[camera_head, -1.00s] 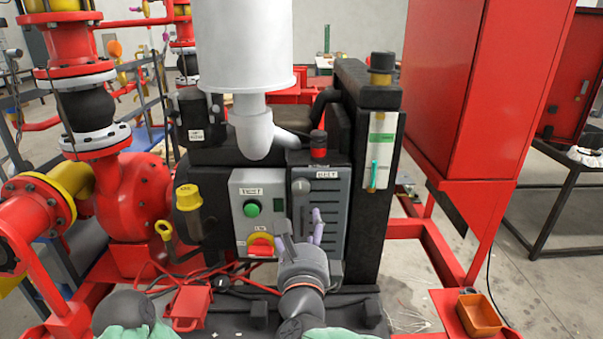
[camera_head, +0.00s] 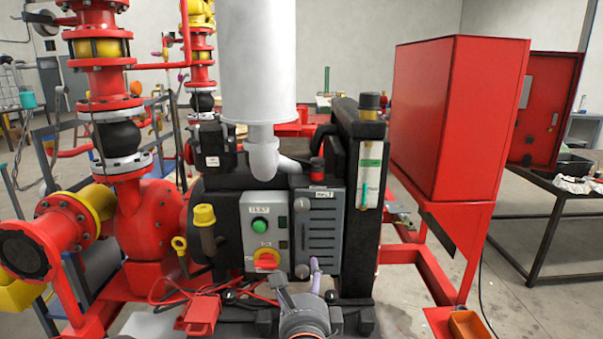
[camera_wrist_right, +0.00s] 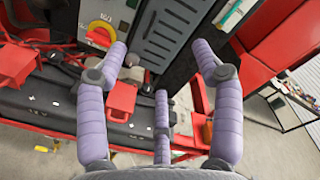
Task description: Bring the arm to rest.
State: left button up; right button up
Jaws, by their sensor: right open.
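My right gripper (camera_head: 297,276) is at the bottom middle of the head view, in front of the pump skid and below its grey control box (camera_head: 248,222). In the right wrist view its lilac padded fingers (camera_wrist_right: 160,66) are spread apart with nothing between them. The control box carries a green button (camera_head: 260,226) and a red knob on yellow (camera_head: 267,260). The knob also shows between the fingers' upper left in the wrist view (camera_wrist_right: 98,35). My left gripper is not seen in either view.
A dark louvred panel (camera_head: 320,235) stands right of the control box. A red box with cables (camera_head: 200,315) lies at lower left. A tall red cabinet (camera_head: 445,120) and an orange tray (camera_head: 468,326) are at right. Open floor lies right of the skid.

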jog(key=w+d+f+n+g+p, duration=0.15)
jog(key=f+n, duration=0.25)
jog(key=f, duration=0.6)
jog(key=d+f+n+g+y+p, duration=0.1)
jog(key=d+f+n+g, duration=0.2)
jog(key=f, duration=0.7)
jog(key=w+d+f+n+g+p, duration=0.1)
jog(key=f+n+g, duration=0.2)
jog(key=f+n, duration=0.45)
jog(key=s+d+f+n+g+y+p, duration=0.1)
jog(key=s+f+g, duration=0.4)
jog(key=s+f, duration=0.6)
jog(key=s+d+f+n+g+y+p, duration=0.1)
jog(key=s+f+n, duration=0.5)
jog(key=s+f, duration=0.6)
jog(key=s+d+g+p, duration=0.1)
jog(key=s+d+g, duration=0.1)
jog(key=g, duration=0.1)
jog(key=shift+s+f+g+y, duration=0.2)
jog(key=shift+s+g+y, duration=0.1)
jog(key=shift+g, duration=0.05)
